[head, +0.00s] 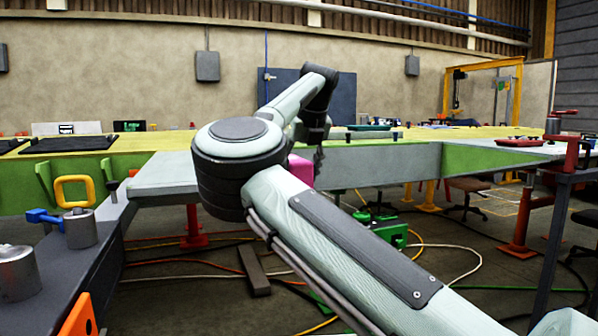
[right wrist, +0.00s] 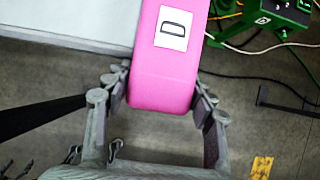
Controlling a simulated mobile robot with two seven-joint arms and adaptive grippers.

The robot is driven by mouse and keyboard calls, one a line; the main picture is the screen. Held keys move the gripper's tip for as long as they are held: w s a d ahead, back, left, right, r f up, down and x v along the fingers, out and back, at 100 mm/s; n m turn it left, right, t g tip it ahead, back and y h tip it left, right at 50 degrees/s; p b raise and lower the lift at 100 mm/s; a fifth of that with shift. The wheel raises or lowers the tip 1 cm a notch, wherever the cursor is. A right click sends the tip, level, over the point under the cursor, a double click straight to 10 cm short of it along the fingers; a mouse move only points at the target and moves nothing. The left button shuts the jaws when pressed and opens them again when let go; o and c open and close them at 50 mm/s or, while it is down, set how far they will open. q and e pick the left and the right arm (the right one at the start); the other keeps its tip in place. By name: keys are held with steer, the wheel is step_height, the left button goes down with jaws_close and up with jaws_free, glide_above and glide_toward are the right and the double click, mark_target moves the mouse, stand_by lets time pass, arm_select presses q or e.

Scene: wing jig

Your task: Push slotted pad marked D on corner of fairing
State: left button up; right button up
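The pink pad (right wrist: 160,85) carries a white label with a black D and fills the middle of the right wrist view. My right gripper (right wrist: 163,92) has its fingers against both sides of the pad, holding it. The pad's left side lies at the edge of a pale grey panel (right wrist: 70,22), which looks like the fairing; the slot is hidden, so I cannot tell whether it is seated. In the head view the pad (head: 300,171) shows partly behind my right arm, by the grey panel (head: 168,176). My left gripper is out of view.
A dark bench (head: 60,280) at left holds metal cylinders (head: 80,228) and a yellow-handled tool (head: 75,190). A red clamp post (head: 572,150) stands at right. Cables and a green box (head: 390,233) lie on the floor below.

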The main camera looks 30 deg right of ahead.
steer(key=o, duration=0.4)
steer(key=shift+w, duration=0.15)
steer(key=shift+c, duration=0.2)
steer(key=v, duration=1.2)
